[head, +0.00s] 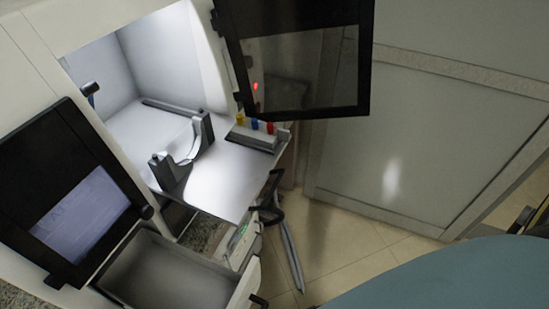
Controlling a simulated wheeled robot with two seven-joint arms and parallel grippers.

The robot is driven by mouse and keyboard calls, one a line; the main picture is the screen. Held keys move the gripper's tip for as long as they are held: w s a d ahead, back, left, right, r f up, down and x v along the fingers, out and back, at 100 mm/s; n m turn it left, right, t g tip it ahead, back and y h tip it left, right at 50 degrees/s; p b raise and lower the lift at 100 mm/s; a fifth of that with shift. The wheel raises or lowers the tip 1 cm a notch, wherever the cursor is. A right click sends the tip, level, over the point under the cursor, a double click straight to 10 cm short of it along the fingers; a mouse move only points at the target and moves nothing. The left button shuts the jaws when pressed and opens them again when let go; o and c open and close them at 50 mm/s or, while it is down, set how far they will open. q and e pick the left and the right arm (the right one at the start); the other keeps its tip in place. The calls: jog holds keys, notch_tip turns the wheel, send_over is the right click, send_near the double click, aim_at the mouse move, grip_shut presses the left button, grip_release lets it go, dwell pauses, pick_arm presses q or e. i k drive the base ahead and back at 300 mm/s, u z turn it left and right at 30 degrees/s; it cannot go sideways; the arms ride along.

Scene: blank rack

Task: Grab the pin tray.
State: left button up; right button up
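A small grey tray-like block (252,141) with yellow, blue and red pins stands at the right end of the white shelf (222,185) inside the lit cabinet. It looks like the pin tray. Neither of my grippers can be made out in the head view, and nothing is seen touching the block.
A grey curved cradle (203,135) stands mid-shelf. Dark-framed glass doors flank the opening, one at left (52,178) and one above right (238,50). An open drawer (165,275) lies below.

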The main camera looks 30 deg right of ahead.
aim_at(260, 138)
jog(key=u, duration=0.1)
jog(key=k, duration=1)
jog(key=z, duration=0.85)
jog(key=i, duration=1.1)
jog(key=u, duration=0.75)
